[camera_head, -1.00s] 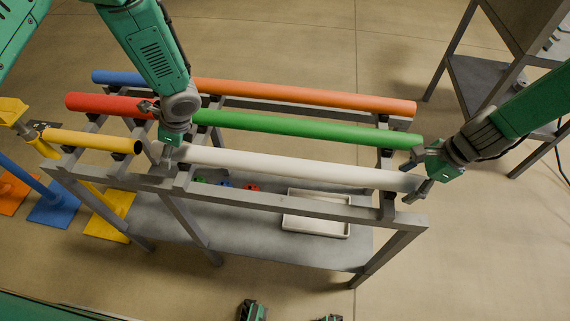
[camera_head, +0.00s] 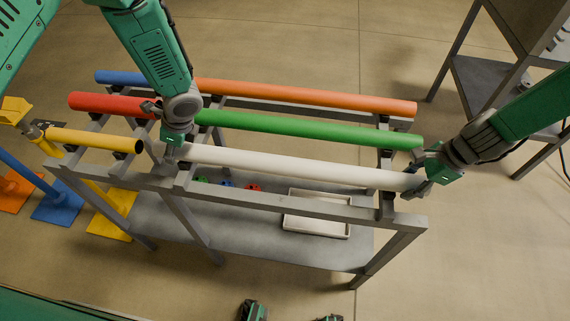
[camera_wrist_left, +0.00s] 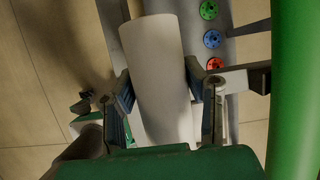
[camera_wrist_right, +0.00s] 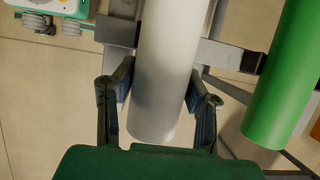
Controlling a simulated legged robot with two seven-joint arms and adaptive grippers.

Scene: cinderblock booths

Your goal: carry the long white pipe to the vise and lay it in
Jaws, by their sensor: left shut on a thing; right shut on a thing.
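The long white pipe (camera_head: 300,168) lies along the front of the grey rack, roughly level. My left gripper (camera_head: 176,148) is shut on its left end; in the left wrist view the fingers (camera_wrist_left: 165,100) sit on both sides of the pipe (camera_wrist_left: 160,60). My right gripper (camera_head: 424,178) is shut on its right end; in the right wrist view the fingers (camera_wrist_right: 158,105) flank the pipe (camera_wrist_right: 170,50). I cannot tell whether the pipe still touches the rack. No vise is recognisable in view.
The rack (camera_head: 300,208) also holds green (camera_head: 310,129), orange (camera_head: 310,95), red (camera_head: 105,104), blue (camera_head: 118,77) and yellow (camera_head: 95,139) pipes. A white tray (camera_head: 317,228) sits on its lower shelf. A grey table (camera_head: 480,85) stands at the back right. Floor in front is clear.

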